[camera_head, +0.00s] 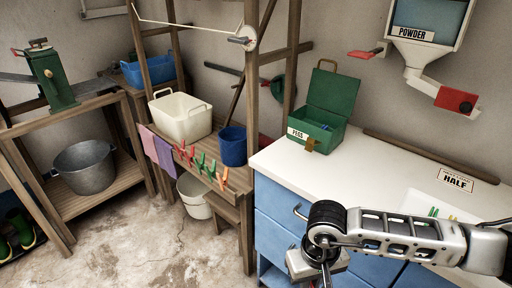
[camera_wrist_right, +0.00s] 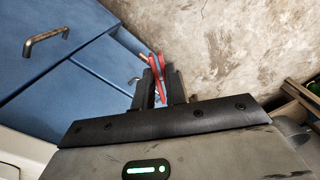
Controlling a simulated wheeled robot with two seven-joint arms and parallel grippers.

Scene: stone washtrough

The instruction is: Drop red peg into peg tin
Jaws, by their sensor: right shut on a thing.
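The red peg (camera_wrist_right: 158,66) is between the fingers of my right gripper (camera_wrist_right: 160,92), which is shut on it; the peg's red arms stick out past the fingertips. In the head view my right gripper hangs at the front edge of the counter, below my dark wrist, and the peg cannot be made out there. The peg tin (camera_head: 318,130) is a green box labelled PEGS with its lid open, on the counter's back left. My left gripper is not in view.
The white counter (camera_head: 345,165) tops blue drawers (camera_head: 275,205) with metal handles. A wooden strip (camera_head: 430,160) lies along its back. Green pegs (camera_head: 433,212) lie at right, partly behind my arm.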

